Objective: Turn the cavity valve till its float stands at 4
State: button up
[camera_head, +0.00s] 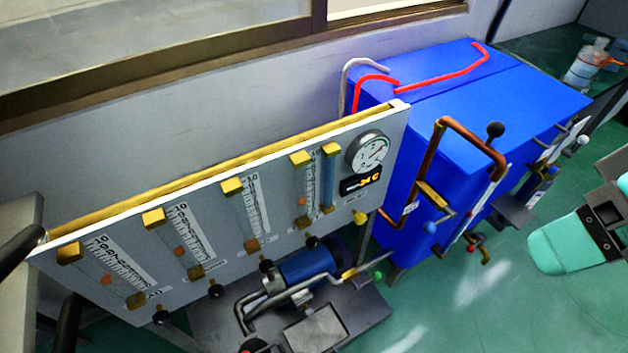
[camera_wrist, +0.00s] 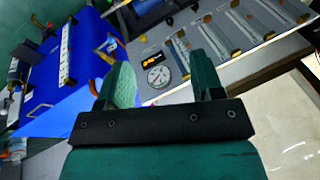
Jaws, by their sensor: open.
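A grey panel (camera_head: 225,215) carries several upright float tubes with white scales. Orange floats show in the left tube (camera_head: 107,279), second tube (camera_head: 179,252), third tube (camera_head: 251,245) and fourth tube (camera_head: 301,201). Black valve knobs stick out below the tubes, such as the left knob (camera_head: 160,317) and the fourth knob (camera_head: 312,242). The labels are too small to read, so I cannot tell which valve is the cavity one or its float's reading. My gripper (camera_wrist: 163,82) has its two teal fingers apart, empty, with the panel (camera_wrist: 235,62) beyond it.
A round gauge (camera_head: 367,152) and an amber display (camera_head: 361,183) sit at the panel's right end. A blue cabinet (camera_head: 450,110) with copper pipes stands right of it. A blue pump (camera_head: 306,267) and grey pipes crowd the floor below the panel. Green floor (camera_head: 470,300) is open at right.

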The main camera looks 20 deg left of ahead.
aim_at(312, 242)
jog(key=u, duration=0.45)
jog(key=k, duration=1.05)
jog(key=z, duration=0.2)
jog(key=i, duration=0.6)
jog(key=z, duration=0.05)
